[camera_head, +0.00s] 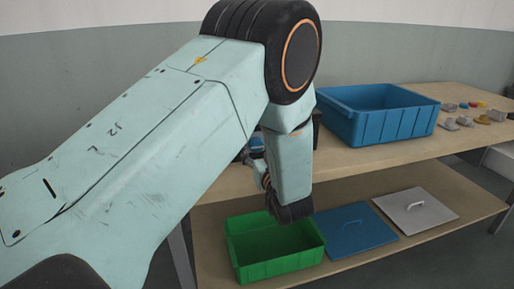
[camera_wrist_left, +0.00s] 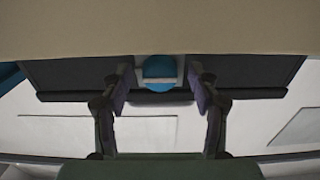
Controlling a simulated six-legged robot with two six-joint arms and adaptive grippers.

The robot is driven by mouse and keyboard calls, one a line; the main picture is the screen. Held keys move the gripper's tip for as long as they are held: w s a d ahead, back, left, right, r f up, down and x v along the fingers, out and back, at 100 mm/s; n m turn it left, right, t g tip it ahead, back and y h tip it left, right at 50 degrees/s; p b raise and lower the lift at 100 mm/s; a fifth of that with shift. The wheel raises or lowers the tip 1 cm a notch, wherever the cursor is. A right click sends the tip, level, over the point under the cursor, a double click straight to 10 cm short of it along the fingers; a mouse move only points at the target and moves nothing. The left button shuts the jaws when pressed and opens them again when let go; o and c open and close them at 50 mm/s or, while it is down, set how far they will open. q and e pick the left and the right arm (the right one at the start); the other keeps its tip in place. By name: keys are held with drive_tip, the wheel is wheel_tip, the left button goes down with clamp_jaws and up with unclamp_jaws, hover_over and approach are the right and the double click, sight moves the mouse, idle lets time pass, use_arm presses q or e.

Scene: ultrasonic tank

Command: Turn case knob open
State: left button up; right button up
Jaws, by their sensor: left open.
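The round blue knob (camera_wrist_left: 159,73) with a pale bar across it shows in the left wrist view, at the middle of a dark case front (camera_wrist_left: 75,72). My left gripper (camera_wrist_left: 159,84) is open, with one finger on each side of the knob. Gaps show between the fingers and the knob in this view; I cannot tell how far the knob is in depth. In the head view my left arm hides the knob and most of the case. My right gripper is in neither view.
A blue bin (camera_head: 380,128) stands on the wooden table (camera_head: 420,152), with several small parts (camera_head: 466,118) to its right. The lower shelf (camera_head: 440,232) holds a green bin (camera_head: 270,262), a blue lid (camera_head: 350,230) and a grey lid (camera_head: 415,210).

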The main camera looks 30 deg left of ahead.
use_arm(q)
drive_tip(key=shift+w+a, duration=0.15)
drive_tip(key=shift+c, duration=0.4)
drive_tip(key=shift+c, duration=0.7)
drive_tip(key=c, duration=0.8)
